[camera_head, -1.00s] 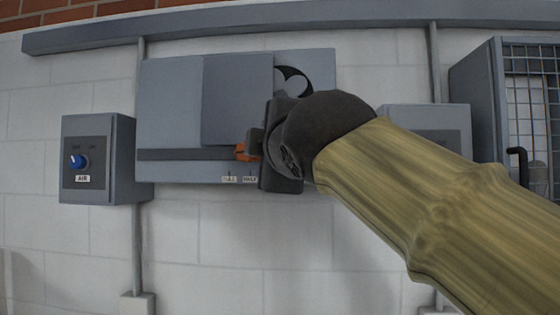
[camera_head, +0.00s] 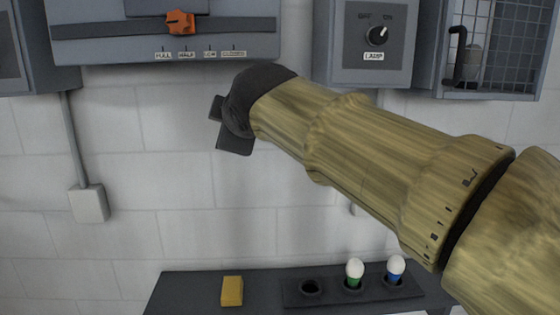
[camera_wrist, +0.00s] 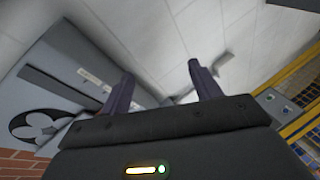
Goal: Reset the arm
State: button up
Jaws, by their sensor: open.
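My gripper (camera_head: 228,138) hangs in front of the white block wall, below the grey slider panel (camera_head: 100,45) and apart from it. In the wrist view my gripper (camera_wrist: 160,85) shows two dark fingers spread apart with nothing between them. My arm reaches in from the lower right. The orange slider knob (camera_head: 180,22) sits on the panel's dark track, above the FULL and HALF labels and closer to HALF. The panel also shows at the left in the wrist view (camera_wrist: 70,60).
A lamp box (camera_head: 345,60) with a knob is right of the panel. A mesh-fronted cabinet (camera_head: 490,85) hangs at the far right. Below, a dark shelf (camera_head: 195,290) bears a yellow block (camera_head: 232,290) and a holder (camera_head: 295,297) with green-based (camera_head: 354,272) and blue-based (camera_head: 396,268) bulbs.

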jog(key=d+f+m+g+h, duration=0.25)
jog(key=d+f+m, duration=0.35)
jog(key=f, duration=0.8)
jog(key=d+f+m+g+h, duration=0.25)
jog(key=d+f, duration=0.55)
jog(key=f, duration=0.7)
jog(key=s+d+f+m+g, duration=0.3)
jog(key=s+d+f+m, duration=0.1)
jog(key=s+f, duration=0.3)
jog(key=s+d+f+m+g, duration=0.3)
jog(key=s+d+f+m, duration=0.2)
jog(key=s+f, duration=0.3)
notch_tip(320, 180, down, 3)
jog(key=shift+s+d+r, duration=0.15)
jog(key=shift+s+d, duration=0.15)
jog(key=shift+d, duration=0.1)
